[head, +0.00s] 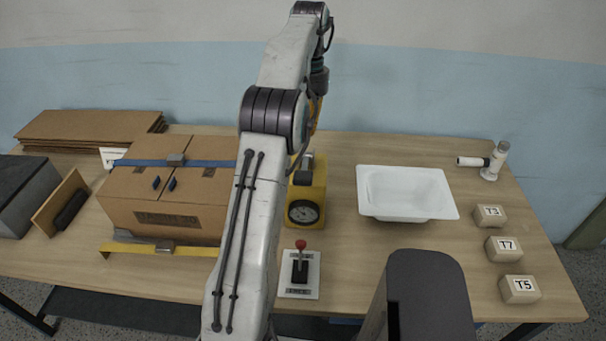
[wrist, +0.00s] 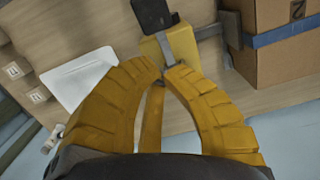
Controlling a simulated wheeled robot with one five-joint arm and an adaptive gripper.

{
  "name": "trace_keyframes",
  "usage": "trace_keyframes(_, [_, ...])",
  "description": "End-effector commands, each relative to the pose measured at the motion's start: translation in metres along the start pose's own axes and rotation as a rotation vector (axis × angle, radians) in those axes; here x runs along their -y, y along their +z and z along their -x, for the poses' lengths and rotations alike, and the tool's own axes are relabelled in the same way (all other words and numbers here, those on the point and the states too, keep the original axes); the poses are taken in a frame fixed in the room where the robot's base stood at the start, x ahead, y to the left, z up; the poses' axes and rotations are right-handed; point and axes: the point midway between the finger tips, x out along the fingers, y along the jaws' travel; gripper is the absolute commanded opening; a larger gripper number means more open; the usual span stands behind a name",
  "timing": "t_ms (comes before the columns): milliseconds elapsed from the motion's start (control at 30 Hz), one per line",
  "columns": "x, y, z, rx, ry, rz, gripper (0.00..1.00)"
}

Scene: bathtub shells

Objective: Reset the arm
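My arm rises through the middle of the head view and bends down at the far side. My gripper shows there only as a bit of yellow (head: 316,108) behind the arm, above the far side of the table. In the wrist view my gripper (wrist: 163,68) has yellow ribbed fingers that curve in until their tips nearly meet. I see nothing held between them. Past the tips is the yellow device (wrist: 183,45), which in the head view (head: 317,190) has a round dial and is partly hidden by my arm.
The wooden table (head: 365,275) holds a strapped cardboard box (head: 210,187) left of my arm and a white tray (head: 440,210) to the right. A red-knobbed lever (head: 301,247) stands near the front.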

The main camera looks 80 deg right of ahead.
Motion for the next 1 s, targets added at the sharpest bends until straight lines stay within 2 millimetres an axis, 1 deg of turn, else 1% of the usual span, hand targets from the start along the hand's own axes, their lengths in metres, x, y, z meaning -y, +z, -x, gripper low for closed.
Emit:
trace_keyframes(767, [0.001, 0.0, 0.0, 0.0, 0.0, 0.001, 0.0])
trace_keyframes(867, [0.011, 0.002, 0.002, -0.006, 0.002, 0.021, 0.0])
trace_keyframes(967, [0.037, 0.009, 0.009, -0.023, 0.008, 0.073, 0.0])
trace_keyframes(1000, [0.053, 0.015, 0.012, -0.033, 0.01, 0.106, 0.0])
